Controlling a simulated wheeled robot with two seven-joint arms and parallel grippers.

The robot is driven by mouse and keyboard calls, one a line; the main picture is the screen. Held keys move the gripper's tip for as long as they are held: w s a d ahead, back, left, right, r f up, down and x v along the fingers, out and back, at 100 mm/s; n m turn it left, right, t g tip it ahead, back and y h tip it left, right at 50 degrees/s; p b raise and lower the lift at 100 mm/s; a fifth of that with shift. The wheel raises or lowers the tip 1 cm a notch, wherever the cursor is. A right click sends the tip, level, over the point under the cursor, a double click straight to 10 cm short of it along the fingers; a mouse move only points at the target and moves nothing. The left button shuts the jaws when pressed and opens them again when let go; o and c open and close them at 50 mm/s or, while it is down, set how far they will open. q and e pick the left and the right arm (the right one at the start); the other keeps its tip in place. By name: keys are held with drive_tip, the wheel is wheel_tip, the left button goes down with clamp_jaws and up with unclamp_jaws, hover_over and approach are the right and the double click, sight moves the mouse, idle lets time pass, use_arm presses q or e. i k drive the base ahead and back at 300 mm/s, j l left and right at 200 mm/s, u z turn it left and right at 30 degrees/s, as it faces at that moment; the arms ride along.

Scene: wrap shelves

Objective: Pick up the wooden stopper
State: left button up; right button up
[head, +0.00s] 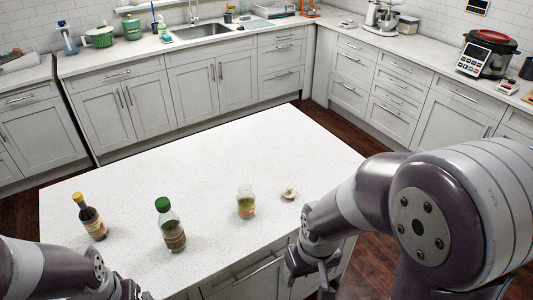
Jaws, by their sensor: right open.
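A small pale wooden stopper (289,193) lies on the white island top, near its front right side. A glass jar (246,202) with yellowish-green contents stands just to its left, apart from it. My right gripper (308,284) is open and empty, below and to the right of the stopper in the picture, beyond the island's front edge and apart from the stopper. My left arm shows at the bottom left, but its gripper is out of the picture.
A green-capped bottle (171,226) and a dark bottle with a yellow cap (91,217) stand left of the jar on the island (215,160). The back of the island top is clear. Counters with a sink (202,31) and a cooker (487,54) run behind.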

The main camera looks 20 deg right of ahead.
sight(288, 192)
drive_tip(key=i+l+z, duration=0.1)
drive_tip(key=l, duration=0.4)
drive_tip(key=i+l+z, duration=0.15)
drive_tip(key=i+l, duration=0.2)
drive_tip(key=l, duration=0.15)
drive_tip(key=i+l+z, duration=0.1)
drive_tip(key=i+l, duration=0.15)
drive_tip(key=l, duration=0.2)
drive_tip(key=i+l+z, duration=0.1)
drive_tip(key=i+l, duration=0.2)
drive_tip(key=l, duration=0.1)
